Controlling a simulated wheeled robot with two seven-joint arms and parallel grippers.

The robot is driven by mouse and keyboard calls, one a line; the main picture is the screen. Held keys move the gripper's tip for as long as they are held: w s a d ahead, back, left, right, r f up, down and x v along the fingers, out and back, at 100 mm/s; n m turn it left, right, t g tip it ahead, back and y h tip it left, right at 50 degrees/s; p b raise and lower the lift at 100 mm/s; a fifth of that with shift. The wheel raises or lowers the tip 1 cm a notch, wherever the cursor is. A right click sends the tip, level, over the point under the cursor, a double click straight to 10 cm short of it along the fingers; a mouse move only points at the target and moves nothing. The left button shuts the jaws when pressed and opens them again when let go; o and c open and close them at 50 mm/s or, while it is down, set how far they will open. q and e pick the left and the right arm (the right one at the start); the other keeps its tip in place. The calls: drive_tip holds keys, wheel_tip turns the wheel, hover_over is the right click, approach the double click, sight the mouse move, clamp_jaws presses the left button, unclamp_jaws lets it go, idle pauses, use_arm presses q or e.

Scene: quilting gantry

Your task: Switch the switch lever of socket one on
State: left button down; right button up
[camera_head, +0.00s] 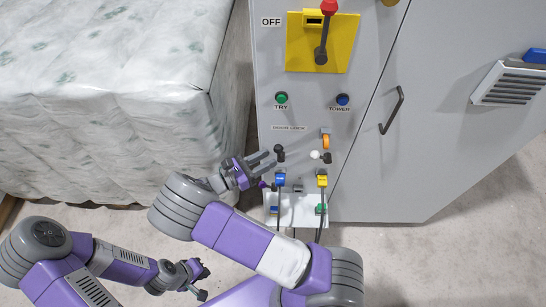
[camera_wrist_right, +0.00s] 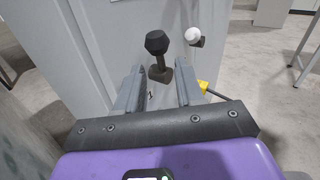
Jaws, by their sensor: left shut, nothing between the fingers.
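A black-knobbed switch lever (camera_head: 279,151) stands out from the lower part of the grey cabinet, above the blue plug (camera_head: 280,180). In the right wrist view the black lever (camera_wrist_right: 157,45) stands just beyond and between my right gripper's fingertips, with a mark like a "1" beneath it. My right gripper (camera_head: 268,160) is open and empty, just left of the lever in the head view; contact cannot be told. A second lever with a white knob (camera_head: 315,154) is to the right, above the yellow plug (camera_head: 322,180). My left gripper (camera_head: 200,283) is shut and empty, low over the floor.
The grey cabinet (camera_head: 420,170) carries a red-handled switch on a yellow plate (camera_head: 335,45) marked OFF, green (camera_head: 281,97) and blue (camera_head: 342,99) buttons and an orange latch (camera_head: 326,140). A wrapped quilted block (camera_head: 110,100) stands close on the left.

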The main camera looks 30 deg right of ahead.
sight(279, 153)
drive_tip(key=shift+d, duration=1.6)
drive_tip(key=shift+c, duration=0.5)
